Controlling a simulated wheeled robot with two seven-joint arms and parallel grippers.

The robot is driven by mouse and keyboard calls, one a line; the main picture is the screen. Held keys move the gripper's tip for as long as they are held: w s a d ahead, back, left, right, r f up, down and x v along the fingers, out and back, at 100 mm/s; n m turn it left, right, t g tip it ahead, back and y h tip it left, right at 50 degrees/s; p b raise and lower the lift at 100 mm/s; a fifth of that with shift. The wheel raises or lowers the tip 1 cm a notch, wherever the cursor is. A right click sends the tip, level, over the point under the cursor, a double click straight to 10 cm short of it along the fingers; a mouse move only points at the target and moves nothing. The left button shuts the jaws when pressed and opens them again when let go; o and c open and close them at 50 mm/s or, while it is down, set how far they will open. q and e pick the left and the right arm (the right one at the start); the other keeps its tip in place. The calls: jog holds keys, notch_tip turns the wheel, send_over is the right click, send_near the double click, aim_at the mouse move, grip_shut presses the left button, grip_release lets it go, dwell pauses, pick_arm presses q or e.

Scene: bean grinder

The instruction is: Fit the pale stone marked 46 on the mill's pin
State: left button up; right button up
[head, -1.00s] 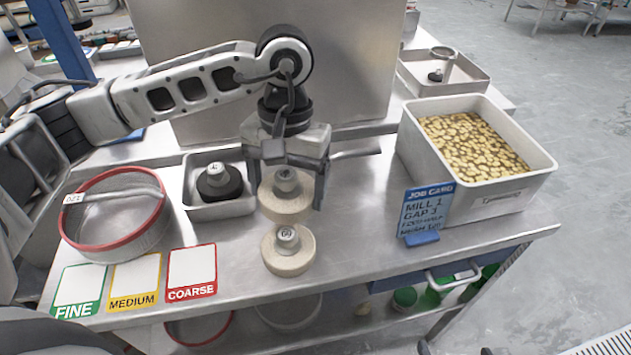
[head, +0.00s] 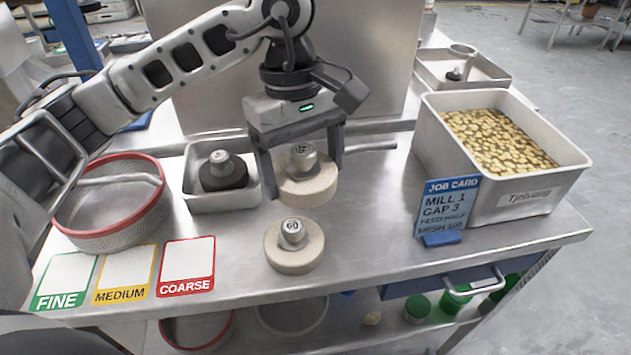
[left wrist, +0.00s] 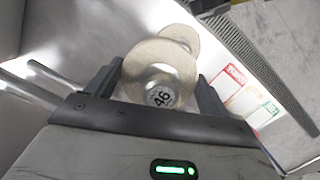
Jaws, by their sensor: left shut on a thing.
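The pale stone marked 46 (head: 308,188) is a round disc with a metal knob. Its number shows in the left wrist view, where the stone (left wrist: 160,68) sits between the finger pads. My left gripper (head: 306,178) is shut on it, with one finger on each side. The stone is behind the pale stone marked 60 (head: 294,250), which stands on the bench. I cannot tell for sure how far the held stone is above the bench. I cannot make out the mill's pin in these views. My right gripper is not in view.
A metal tray (head: 194,200) with a dark knobbed stone (head: 224,176) stands left of the gripper. Left are a red-rimmed sieve (head: 130,230) and three grade cards. A bin of beans (head: 478,190) and a blue job card (head: 447,207) stand right. A metal bar (head: 370,147) is behind the gripper.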

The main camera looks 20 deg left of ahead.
aim_at(315, 166)
pick_arm(q)
jog(key=w+f, duration=0.3)
jog(key=w+a+f, duration=0.1)
jog(key=w+f, duration=0.2)
jog(key=shift+w+a, duration=0.2)
jog(key=shift+w, duration=0.05)
jog(key=shift+w+a+f, duration=0.1)
jog(key=shift+w+f, duration=0.4)
jog(key=shift+f, duration=1.55)
jog(key=shift+f, duration=0.25)
jog(key=o, duration=1.3)
jog(key=shift+s, duration=0.1)
